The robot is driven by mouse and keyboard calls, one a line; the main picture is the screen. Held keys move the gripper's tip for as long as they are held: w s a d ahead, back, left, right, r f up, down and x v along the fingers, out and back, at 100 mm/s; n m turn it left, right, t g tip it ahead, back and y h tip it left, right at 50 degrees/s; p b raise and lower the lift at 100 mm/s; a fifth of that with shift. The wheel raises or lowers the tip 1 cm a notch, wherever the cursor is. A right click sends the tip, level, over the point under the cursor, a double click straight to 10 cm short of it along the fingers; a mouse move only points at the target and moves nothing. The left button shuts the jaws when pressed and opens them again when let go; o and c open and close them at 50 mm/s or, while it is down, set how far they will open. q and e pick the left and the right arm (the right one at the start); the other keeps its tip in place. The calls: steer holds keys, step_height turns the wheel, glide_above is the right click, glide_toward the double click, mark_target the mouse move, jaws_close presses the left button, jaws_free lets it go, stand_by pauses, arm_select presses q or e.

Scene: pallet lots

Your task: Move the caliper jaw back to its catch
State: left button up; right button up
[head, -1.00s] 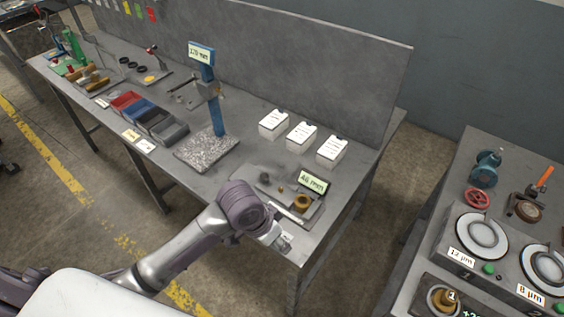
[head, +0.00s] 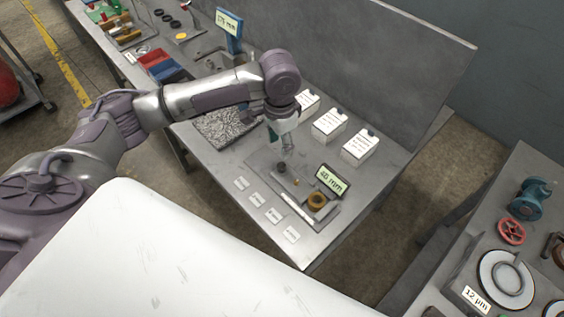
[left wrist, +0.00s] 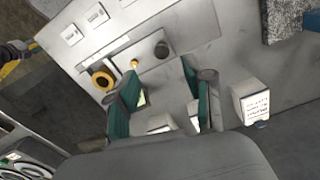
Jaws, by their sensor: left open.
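The grey caliper plate (head: 262,178) lies on the bench with a pale strip (head: 297,208) along its front edge. On it stand a dark round knob (head: 281,168), a small brass knob (head: 296,182), a bronze ring (head: 317,201) and a tilted mm display (head: 332,180). I cannot tell which part is the caliper jaw. My left gripper (head: 286,146) is open and empty above the plate's back edge. In the left wrist view, its green fingers (left wrist: 162,80) are spread, with the dark knob (left wrist: 161,48) and brass knob (left wrist: 133,62) beyond them. My right gripper is not in view.
Several white labels (head: 257,199) lie along the bench front. White boxes (head: 328,126) stand behind the plate. A granite stand (head: 226,126) is to the left, partly behind my arm. A second bench with round gauges (head: 506,279) stands at right.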

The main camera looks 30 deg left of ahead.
arm_select(q)
glide_above(281, 165)
step_height(281, 165, down, 4)
steer(key=shift+s+f, duration=0.1)
steer(key=shift+s, duration=0.05)
step_height(281, 165, down, 6)
steer(key=shift+r+p, duration=0.25)
steer(key=shift+p, duration=0.15)
steer(key=shift+f, duration=0.55)
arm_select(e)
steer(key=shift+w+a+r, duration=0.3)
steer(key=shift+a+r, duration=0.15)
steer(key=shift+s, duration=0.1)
arm_select(q)
steer(key=shift+c, duration=1.2)
jaws_close()
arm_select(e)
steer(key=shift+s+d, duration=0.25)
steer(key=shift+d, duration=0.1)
